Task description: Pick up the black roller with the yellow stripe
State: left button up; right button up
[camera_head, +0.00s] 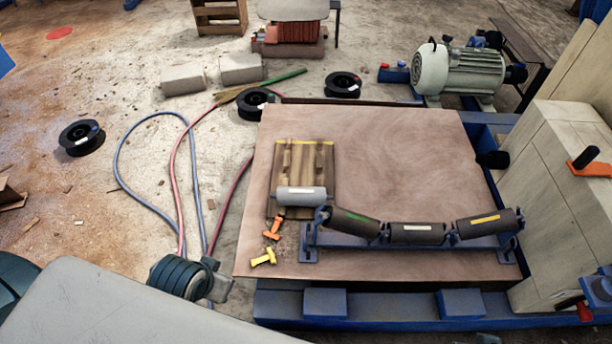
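The black roller with the yellow stripe (484,222) is the rightmost of three rollers on a blue idler frame (420,243). It slopes up to the right, with its yellow stripe facing up. Beside it sits a level black roller with a white stripe (416,232). At the left end is a tilted black roller with a green stripe (355,221). The frame stands on the brown board near its front edge. I can make out neither my left nor my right gripper in the head view, and nothing is touching the yellow-striped roller.
A grey roller (301,195) lies on a wooden pallet (305,157) to the left. Orange and yellow pieces (264,258) lie nearby. A pale block wall (560,190) stands close to the frame's right end. The brown board (410,150) is clear behind the rollers.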

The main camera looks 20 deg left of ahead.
aim_at(502, 221)
jog(key=k, duration=0.6)
jog(key=l+z, duration=0.1)
jog(key=z, duration=1.55)
jog(key=i+j+z, duration=0.15)
jog(key=i, duration=0.25)
jog(key=i+j+z, duration=0.2)
jog(key=i+j, duration=0.15)
jog(key=i, duration=0.05)
